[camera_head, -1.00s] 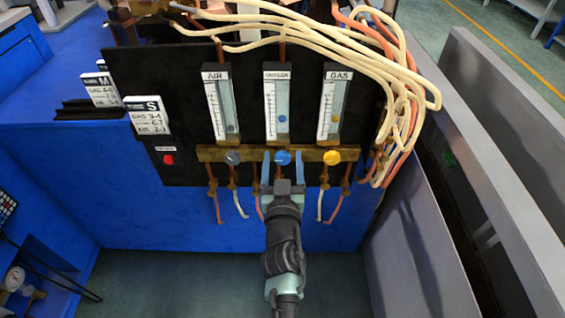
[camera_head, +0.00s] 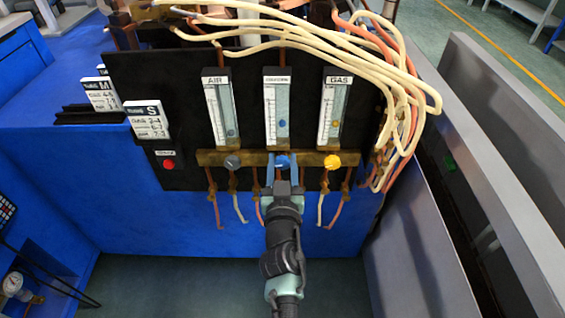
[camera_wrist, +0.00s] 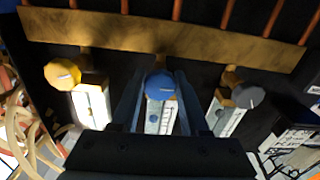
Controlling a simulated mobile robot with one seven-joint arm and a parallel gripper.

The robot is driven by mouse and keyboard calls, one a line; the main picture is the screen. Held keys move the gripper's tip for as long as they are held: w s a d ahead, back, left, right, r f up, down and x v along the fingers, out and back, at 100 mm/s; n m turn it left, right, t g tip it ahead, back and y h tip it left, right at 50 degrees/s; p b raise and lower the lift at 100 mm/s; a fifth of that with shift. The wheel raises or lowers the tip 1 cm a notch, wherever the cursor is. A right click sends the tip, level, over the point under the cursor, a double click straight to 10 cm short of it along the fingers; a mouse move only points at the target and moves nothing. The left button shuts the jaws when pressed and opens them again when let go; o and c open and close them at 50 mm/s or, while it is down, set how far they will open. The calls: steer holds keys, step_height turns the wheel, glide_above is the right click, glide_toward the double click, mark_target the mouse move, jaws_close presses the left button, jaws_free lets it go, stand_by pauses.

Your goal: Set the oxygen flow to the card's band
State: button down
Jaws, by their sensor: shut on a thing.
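The blue oxygen knob (camera_head: 282,160) sits in the middle of the brass bar below the oxygen flowmeter (camera_head: 277,108). My gripper (camera_head: 283,168) is shut on this knob, with one finger on each side. In the wrist view the blue knob (camera_wrist: 159,87) shows between the two fingers (camera_wrist: 158,100). The white card marked S (camera_head: 147,120) stands at the left of the panel, with rows of numbers too small to read surely.
The grey air knob (camera_head: 232,161) and yellow gas knob (camera_head: 332,161) flank the blue knob closely. A red button (camera_head: 168,164) is at lower left. A card marked M (camera_head: 101,93) stands behind. Hoses (camera_head: 400,90) hang at the right.

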steer(key=n, duration=0.4)
stand_by(0.3)
steer(key=shift+c, duration=2.2)
jaws_free()
steer(key=s+p, duration=0.4)
steer(key=s, duration=0.9)
